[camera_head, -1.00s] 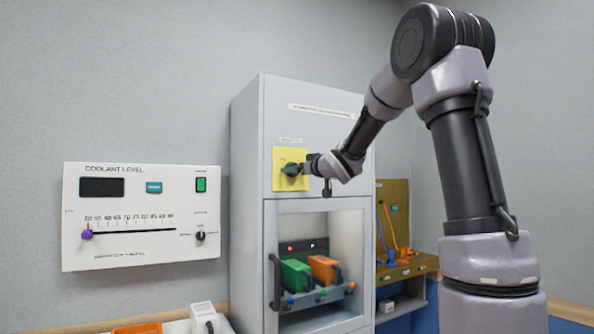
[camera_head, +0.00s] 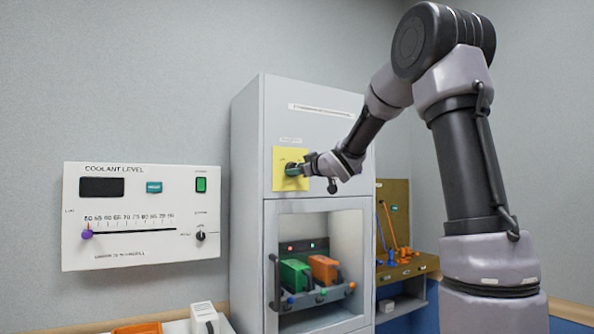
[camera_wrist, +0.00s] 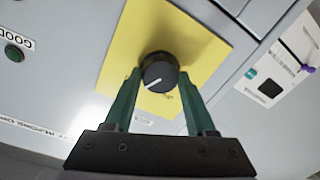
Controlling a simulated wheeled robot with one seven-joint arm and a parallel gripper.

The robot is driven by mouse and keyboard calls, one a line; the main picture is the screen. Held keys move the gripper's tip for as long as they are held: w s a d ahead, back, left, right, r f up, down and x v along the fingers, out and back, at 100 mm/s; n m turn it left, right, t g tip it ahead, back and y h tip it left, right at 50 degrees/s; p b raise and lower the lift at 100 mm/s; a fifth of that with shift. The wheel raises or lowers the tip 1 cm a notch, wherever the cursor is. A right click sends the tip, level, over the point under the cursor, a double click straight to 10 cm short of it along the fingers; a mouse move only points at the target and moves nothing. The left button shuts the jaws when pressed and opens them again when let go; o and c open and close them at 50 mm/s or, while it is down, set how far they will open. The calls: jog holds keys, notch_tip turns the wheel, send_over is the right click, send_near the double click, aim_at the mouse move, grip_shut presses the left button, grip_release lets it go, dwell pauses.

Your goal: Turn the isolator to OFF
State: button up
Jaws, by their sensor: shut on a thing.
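The isolator is a round black knob (camera_wrist: 160,73) with a white pointer line, on a yellow plate (camera_wrist: 190,42) that appears tilted in the wrist view. In the head view the yellow plate (camera_head: 280,180) is on the upper front of a grey cabinet. My gripper (camera_wrist: 159,82) has its two green fingers on either side of the knob and is shut on it. In the head view my gripper (camera_head: 293,170) hides most of the knob. The plate's lettering is too small to read.
A white coolant level panel (camera_head: 140,250) with a slider hangs on the wall to the left. Below the plate, the grey cabinet (camera_head: 250,130) has a windowed bay holding a green block (camera_head: 294,275) and an orange block (camera_head: 323,268). A brown board (camera_head: 395,210) stands to the right.

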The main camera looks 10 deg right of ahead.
jog(key=shift+a+f+n+h, duration=0.1)
jog(key=shift+n+h, duration=0.15)
jog(key=shift+n, duration=3.25)
jog(key=shift+a+n+h, duration=0.1)
jog(key=shift+n+h, duration=0.15)
jog(key=shift+n, duration=3.25)
jog(key=o, duration=1.4)
jog(key=shift+c, duration=0.2)
jog(key=shift+s+d, duration=0.1)
jog(key=v, duration=1)
jog(key=shift+s, duration=0.35)
